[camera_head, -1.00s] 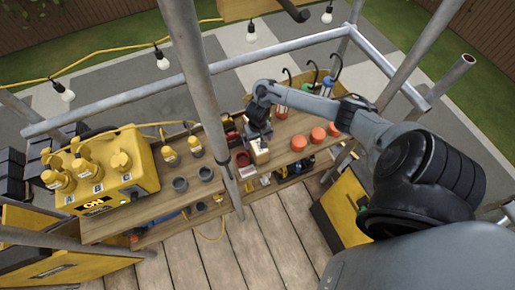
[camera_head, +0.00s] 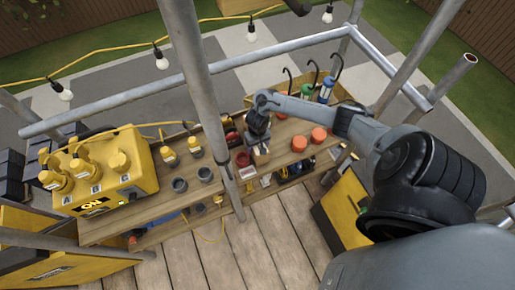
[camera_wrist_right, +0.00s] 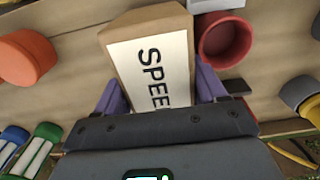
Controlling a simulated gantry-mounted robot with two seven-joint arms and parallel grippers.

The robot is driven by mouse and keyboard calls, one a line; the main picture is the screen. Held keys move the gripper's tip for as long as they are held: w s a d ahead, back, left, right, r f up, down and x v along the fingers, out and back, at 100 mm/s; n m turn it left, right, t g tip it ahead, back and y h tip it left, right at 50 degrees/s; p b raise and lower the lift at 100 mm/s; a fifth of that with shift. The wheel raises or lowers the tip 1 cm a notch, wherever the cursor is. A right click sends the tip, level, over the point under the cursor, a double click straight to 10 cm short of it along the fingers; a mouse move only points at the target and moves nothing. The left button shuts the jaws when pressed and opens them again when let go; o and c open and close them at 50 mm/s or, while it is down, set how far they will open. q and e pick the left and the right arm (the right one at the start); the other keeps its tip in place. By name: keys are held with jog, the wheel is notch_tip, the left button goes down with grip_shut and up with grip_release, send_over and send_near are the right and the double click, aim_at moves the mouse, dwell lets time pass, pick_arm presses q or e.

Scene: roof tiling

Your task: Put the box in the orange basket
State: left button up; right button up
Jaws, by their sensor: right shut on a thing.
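A tan box with a white label reading "SPEE" (camera_wrist_right: 150,65) sits between the fingers of my right gripper (camera_wrist_right: 160,90) in the right wrist view. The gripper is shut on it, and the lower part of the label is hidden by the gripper. In the head view my right gripper (camera_head: 259,146) is over the workbench, with a small part of the tan box (camera_head: 261,158) showing beneath it, beside a dark red cup (camera_head: 243,160). I cannot tell whether the box touches the bench. My left gripper is not in view.
Orange round containers (camera_head: 299,143) stand right of the gripper.

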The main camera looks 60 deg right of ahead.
jog(key=c, duration=0.5)
jog(key=shift+r, duration=0.1)
